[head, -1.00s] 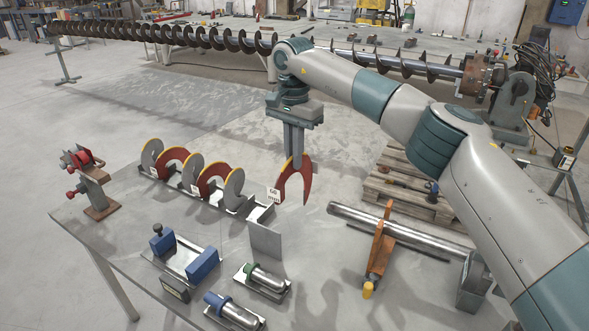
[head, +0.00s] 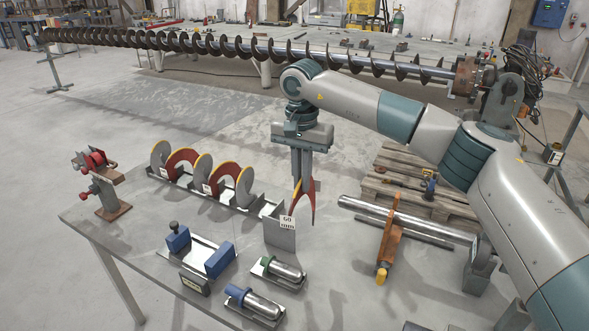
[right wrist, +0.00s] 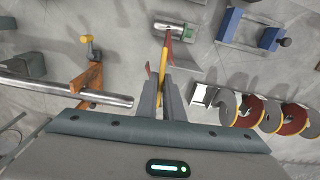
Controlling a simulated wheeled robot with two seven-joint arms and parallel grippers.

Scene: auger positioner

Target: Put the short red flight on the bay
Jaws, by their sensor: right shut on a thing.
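My right gripper (head: 299,182) is shut on a curved red flight (head: 308,205) with a yellow edge, which hangs upright below the fingers. A white tag reading 60 mm (head: 287,223) shows at its lower left end. In the right wrist view the flight (right wrist: 168,52) is edge-on between the fingers (right wrist: 160,95). The flight overlaps an upright grey plate (head: 279,237) at the right end of the rack (head: 228,201); I cannot tell whether they touch. The rack's near-right end is empty of flights. No marking shows which part is the bay. My left gripper is out of view.
Several grey and red flights (head: 182,163) stand in the rack. Blue blocks on a tray (head: 205,255) and metal cylinders (head: 255,303) lie in front. An orange bracket (head: 389,238) and steel bar (head: 430,225) are at right. A long auger (head: 230,47) spans the back.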

